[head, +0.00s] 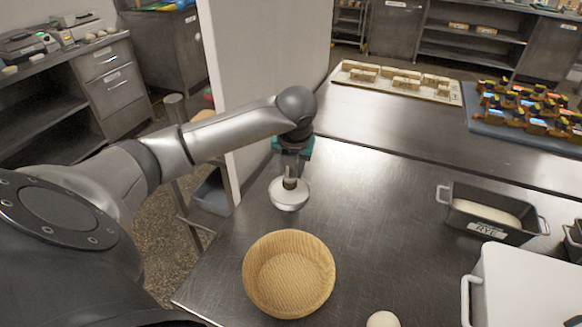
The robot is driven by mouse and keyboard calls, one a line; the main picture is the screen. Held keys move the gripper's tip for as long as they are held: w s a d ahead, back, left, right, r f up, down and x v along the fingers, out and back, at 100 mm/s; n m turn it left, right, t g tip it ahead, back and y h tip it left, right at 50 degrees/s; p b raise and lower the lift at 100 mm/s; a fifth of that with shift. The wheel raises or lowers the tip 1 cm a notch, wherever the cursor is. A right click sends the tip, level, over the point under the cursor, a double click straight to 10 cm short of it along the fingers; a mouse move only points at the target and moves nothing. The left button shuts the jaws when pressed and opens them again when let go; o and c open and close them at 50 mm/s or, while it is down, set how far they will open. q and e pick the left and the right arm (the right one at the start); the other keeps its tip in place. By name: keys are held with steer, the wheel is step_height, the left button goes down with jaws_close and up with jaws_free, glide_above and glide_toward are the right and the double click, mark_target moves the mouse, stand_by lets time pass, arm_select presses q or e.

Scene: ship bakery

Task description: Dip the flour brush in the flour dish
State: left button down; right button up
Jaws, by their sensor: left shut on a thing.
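My left gripper (291,172) points straight down over the flour dish (290,200), a small pale round dish on the steel table. It is shut on the flour brush (289,183), of which only a small brownish part shows below the fingers. The lower end of the brush is over or inside the dish; I cannot tell whether it touches the flour. My right gripper is not in view.
A round wicker basket (330,262) stands just in front of the dish. A dough ball (382,319), a dark RYE loaf tin (490,226) and a white container (530,285) are to the right. A pale upright panel (262,75) stands behind my arm. The table's middle is clear.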

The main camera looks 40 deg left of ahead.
arm_select(q)
steer(key=shift+f+b, duration=0.65)
steer(key=shift+f, duration=0.05)
stand_by(1.6)
steer(key=shift+r, duration=0.1)
steer(key=shift+r+p, duration=2.45)
steer(key=shift+r, duration=1)
